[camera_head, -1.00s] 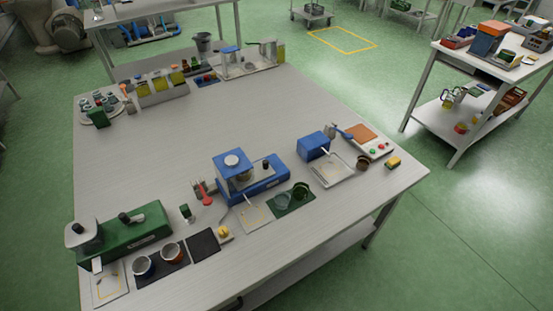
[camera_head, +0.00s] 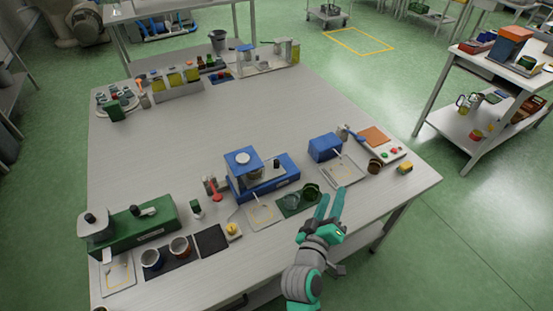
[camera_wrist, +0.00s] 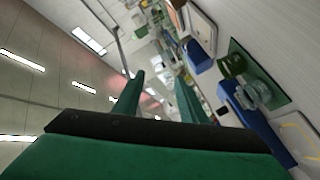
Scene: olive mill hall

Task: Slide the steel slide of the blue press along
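The blue press (camera_head: 282,178) stands on the near part of the large table in the head view. It has a long blue base and a raised square blue top with a pale round disc. Its steel slide (camera_head: 268,172) lies along the top of the base, with a small dark knob (camera_head: 277,163) on it. My gripper (camera_head: 331,203) is open and empty, to the right of and nearer than the press, apart from it. In the wrist view my gripper (camera_wrist: 158,88) shows two parted green fingers; the blue press (camera_wrist: 268,139) is at the right, its slide not clear.
A green mat (camera_head: 291,212) with a clear and a green cup lies between press and gripper. A blue box (camera_head: 323,147) and pale tray (camera_head: 352,177) stand to the right. A green press (camera_head: 150,227) and a red-handled tool (camera_head: 212,186) are left. The table's middle is clear.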

